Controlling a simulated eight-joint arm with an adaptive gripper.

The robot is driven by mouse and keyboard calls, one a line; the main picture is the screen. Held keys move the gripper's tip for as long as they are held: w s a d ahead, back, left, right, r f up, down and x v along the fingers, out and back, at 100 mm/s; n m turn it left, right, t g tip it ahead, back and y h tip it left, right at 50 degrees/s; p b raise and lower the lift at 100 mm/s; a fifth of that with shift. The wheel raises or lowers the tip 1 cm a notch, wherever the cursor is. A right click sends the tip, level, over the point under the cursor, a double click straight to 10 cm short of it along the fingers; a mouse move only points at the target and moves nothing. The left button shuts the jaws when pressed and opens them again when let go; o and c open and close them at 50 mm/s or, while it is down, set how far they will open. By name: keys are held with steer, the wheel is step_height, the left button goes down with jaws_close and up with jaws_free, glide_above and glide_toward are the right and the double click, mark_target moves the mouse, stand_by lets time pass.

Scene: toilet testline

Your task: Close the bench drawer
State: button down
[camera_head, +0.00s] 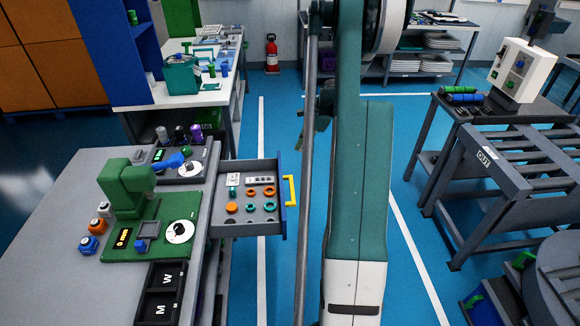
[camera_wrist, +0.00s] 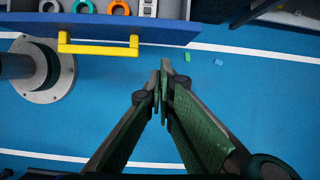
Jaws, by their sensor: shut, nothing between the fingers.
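The bench drawer (camera_head: 246,222) is pulled out from the right side of the grey bench (camera_head: 50,225). It holds orange and teal rings and small parts. Its blue front carries a yellow handle (camera_head: 289,190). In the wrist view the blue drawer front (camera_wrist: 180,32) runs along the top, with the yellow handle (camera_wrist: 98,49) at upper left. My gripper (camera_wrist: 162,68) is shut and empty, with its tips below and to the right of the handle, apart from it. In the head view my arm stands right of the drawer and the fingers are mostly hidden behind it.
A green press-like fixture (camera_head: 128,190) stands on the bench. A dark table with a grey roller frame (camera_head: 510,160) is at right. Blue floor with white lines lies open between. A round grey base (camera_wrist: 40,70) stands on the floor below the drawer.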

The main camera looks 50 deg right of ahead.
steer(key=shift+s+d+f+m, duration=0.15)
steer(key=shift+s+d+f, duration=0.15)
steer(key=shift+d+f, duration=0.2)
steer(key=shift+s+d+f+m, duration=0.15)
steer(key=shift+s+d+f, duration=0.1)
steer(key=shift+d+f, duration=0.2)
steer(key=w+a+f+b, duration=0.3)
steer(key=w+a+f, duration=0.2)
steer(key=f, duration=0.4)
steer(key=shift+w+a, duration=0.25)
steer(key=shift+w+a+f, duration=0.1)
